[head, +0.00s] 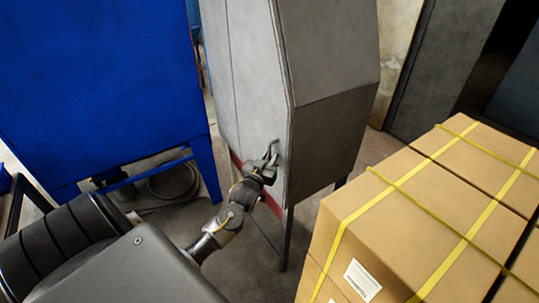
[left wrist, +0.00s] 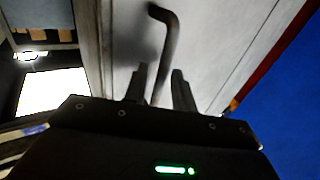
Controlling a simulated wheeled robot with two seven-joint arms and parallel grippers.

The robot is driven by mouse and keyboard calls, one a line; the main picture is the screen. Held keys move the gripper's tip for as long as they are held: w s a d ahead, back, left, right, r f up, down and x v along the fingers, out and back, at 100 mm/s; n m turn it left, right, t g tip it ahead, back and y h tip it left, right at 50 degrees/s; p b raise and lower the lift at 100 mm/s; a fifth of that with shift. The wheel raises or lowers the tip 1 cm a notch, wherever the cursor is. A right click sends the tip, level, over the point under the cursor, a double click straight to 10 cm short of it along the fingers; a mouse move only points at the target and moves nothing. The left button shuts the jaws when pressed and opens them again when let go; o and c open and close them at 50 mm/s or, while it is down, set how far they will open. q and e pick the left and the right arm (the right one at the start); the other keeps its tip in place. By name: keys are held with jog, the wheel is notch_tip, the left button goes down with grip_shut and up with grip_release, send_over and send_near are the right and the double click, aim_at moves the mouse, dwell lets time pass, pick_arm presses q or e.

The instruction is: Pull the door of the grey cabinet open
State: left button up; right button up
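The grey cabinet (head: 335,110) stands in the middle of the head view, its front face turned to the left. Its door (head: 255,75) looks flush with the body. The door carries a dark bent handle near its right edge. In the left wrist view the handle (left wrist: 170,40) runs down from its bent top to between my fingers. My left gripper (head: 268,165) is at the handle. In the left wrist view its two fingers (left wrist: 160,92) stand apart, one each side of the handle, with some gap showing. My right gripper is not in view.
A large blue cabinet (head: 100,85) on legs stands at the left, close to the grey one. Strapped cardboard boxes (head: 400,220) fill the lower right. Bare floor shows between the grey cabinet and the boxes.

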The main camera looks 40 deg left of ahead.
pick_arm(q)
jog(key=shift+w+a, duration=0.15)
jog(key=shift+w, duration=0.2)
jog(key=shift+c, duration=0.5)
grip_shut()
